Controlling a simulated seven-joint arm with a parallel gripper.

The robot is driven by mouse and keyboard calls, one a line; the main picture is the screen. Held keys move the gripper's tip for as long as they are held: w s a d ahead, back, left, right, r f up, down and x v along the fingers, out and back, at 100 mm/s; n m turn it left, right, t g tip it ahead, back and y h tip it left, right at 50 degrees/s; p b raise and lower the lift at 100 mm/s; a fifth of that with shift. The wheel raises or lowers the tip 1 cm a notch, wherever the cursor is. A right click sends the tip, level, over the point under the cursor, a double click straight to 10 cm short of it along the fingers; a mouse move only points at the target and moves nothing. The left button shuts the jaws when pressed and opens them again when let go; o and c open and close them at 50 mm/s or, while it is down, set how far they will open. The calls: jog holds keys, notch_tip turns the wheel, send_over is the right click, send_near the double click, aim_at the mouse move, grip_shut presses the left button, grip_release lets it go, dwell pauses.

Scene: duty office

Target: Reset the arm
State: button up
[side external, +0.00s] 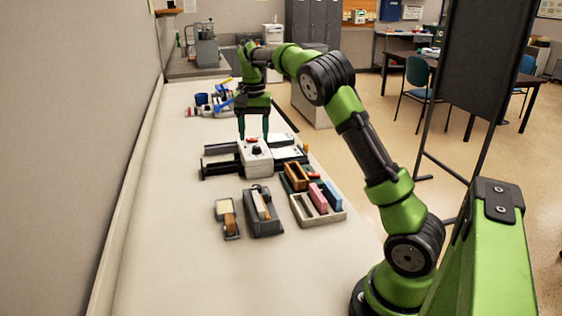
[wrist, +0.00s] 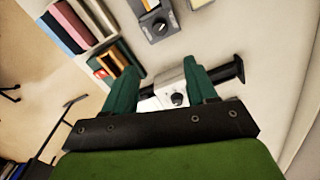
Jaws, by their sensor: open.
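My green arm reaches along the counter from its base at the lower right in the side view. My gripper (side external: 254,136) points down over the white box with a dark knob (side external: 256,158). Its two dark green fingers are apart, with nothing seen held between them. In the wrist view my gripper (wrist: 160,84) also shows its fingers spread, with the white box (wrist: 172,89) between and beyond them. Whether the fingertips touch the box I cannot tell.
Black rails (side external: 220,166) flank the box. Nearer stand a grey tray with colored blocks (side external: 330,215), a dark grey holder (side external: 262,222) and a smaller holder (side external: 227,230). Blue items (side external: 213,99) lie farther back. The counter's near left is clear. A dark panel (side external: 483,70) stands right.

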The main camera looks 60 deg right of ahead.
jog(key=s+a+r+n+t+y, duration=0.2)
jog(key=s+a+n+t, duration=0.5)
jog(key=s+a, duration=1.5)
jog(key=shift+s+a+r+n, duration=0.25)
jog(key=shift+a+r+n, duration=0.45)
jog(key=shift+a, duration=0.3)
